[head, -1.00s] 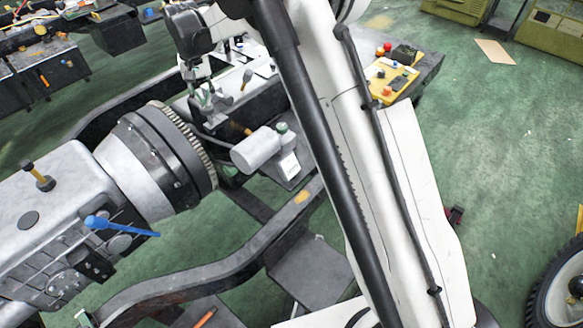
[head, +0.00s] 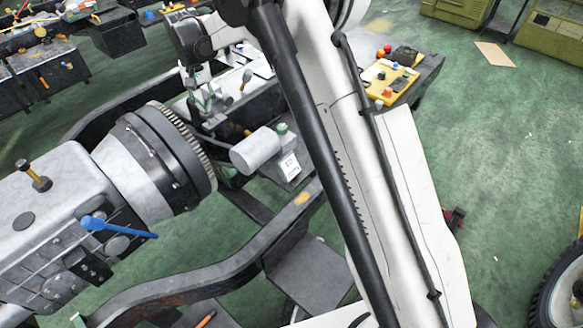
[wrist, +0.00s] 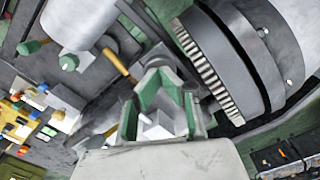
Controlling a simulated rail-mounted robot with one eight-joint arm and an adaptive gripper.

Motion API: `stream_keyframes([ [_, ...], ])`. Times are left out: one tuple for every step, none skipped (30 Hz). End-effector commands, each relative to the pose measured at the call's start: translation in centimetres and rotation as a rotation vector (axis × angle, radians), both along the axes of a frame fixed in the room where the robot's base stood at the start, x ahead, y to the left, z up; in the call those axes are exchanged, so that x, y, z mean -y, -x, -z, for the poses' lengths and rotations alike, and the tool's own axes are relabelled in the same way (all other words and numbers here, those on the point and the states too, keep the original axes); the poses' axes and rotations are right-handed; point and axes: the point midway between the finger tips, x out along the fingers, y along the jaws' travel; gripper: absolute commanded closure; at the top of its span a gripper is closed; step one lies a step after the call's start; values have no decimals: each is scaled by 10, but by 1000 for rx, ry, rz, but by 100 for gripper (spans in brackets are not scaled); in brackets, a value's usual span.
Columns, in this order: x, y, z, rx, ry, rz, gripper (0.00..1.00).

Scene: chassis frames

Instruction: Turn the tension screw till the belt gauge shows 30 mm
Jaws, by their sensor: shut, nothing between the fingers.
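My gripper (head: 205,110) points down beside the toothed rim of the large dark ring (head: 150,150) in the head view. In the wrist view my gripper (wrist: 161,80) is shut with nothing held; its green-padded fingers meet near the frame's middle. A small white display card (head: 290,166) stands right of the pale cylinder (head: 256,151); it seems to read about 17, though the digits are small. I cannot pick out the tension screw with certainty; it may be hidden by my gripper.
The toothed ring (wrist: 205,70) is close to the right of my fingers in the wrist view. A brown handle (wrist: 117,64) and the pale cylinder (wrist: 78,20) lie up and left.

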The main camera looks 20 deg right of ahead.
Motion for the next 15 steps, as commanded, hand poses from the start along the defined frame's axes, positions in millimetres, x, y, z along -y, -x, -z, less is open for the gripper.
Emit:
stream_keyframes([
  [0, 0, -2, 0, 0, 0, 100],
  [0, 0, -4, 0, 0, 0, 100],
  [0, 0, -6, 0, 0, 0, 100],
  [0, 0, -8, 0, 0, 0, 100],
  [0, 0, -10, 0, 0, 0, 100],
  [0, 0, -13, 0, 0, 0, 100],
  [0, 0, -16, 0, 0, 0, 100],
  [0, 0, -18, 0, 0, 0, 100],
  [0, 0, -20, 0, 0, 0, 100],
  [0, 0, -22, 0, 0, 0, 100],
  [0, 0, -24, 0, 0, 0, 100],
  [0, 0, -27, 0, 0, 0, 100],
  [0, 0, -29, 0, 0, 0, 100],
  [0, 0, -31, 0, 0, 0, 100],
  [0, 0, -34, 0, 0, 0, 100],
])
